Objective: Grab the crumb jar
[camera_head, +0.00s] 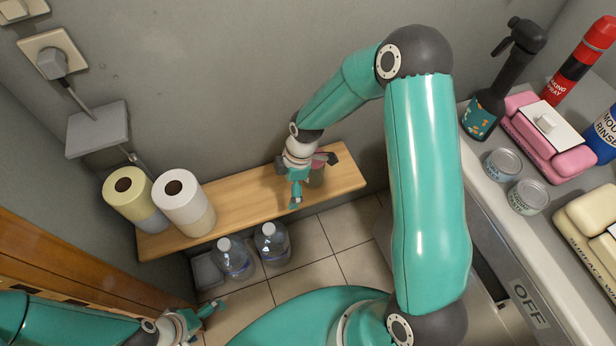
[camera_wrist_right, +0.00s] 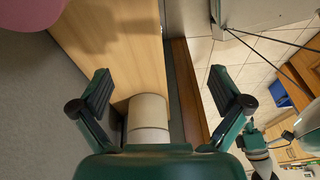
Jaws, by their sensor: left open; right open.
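A small pinkish jar (camera_head: 317,174), which I take for the crumb jar, stands on the wooden shelf (camera_head: 240,196), partly hidden behind my right gripper. No label on it can be read. My right gripper (camera_head: 308,180) is open at the jar; I cannot tell whether it touches it. In the right wrist view the fingers (camera_wrist_right: 165,92) are spread, with no object held between them. A pinkish patch lies at the upper left of that view; I cannot tell if it is the jar or a shadow. My left gripper (camera_head: 205,316) is open and low at the bottom left, far from the jar.
A yellow roll (camera_head: 128,188) and a white roll (camera_head: 184,200) stand on the shelf's left part. Two water bottles (camera_head: 233,258) (camera_head: 272,243) stand on the floor below. The shelf's middle is clear.

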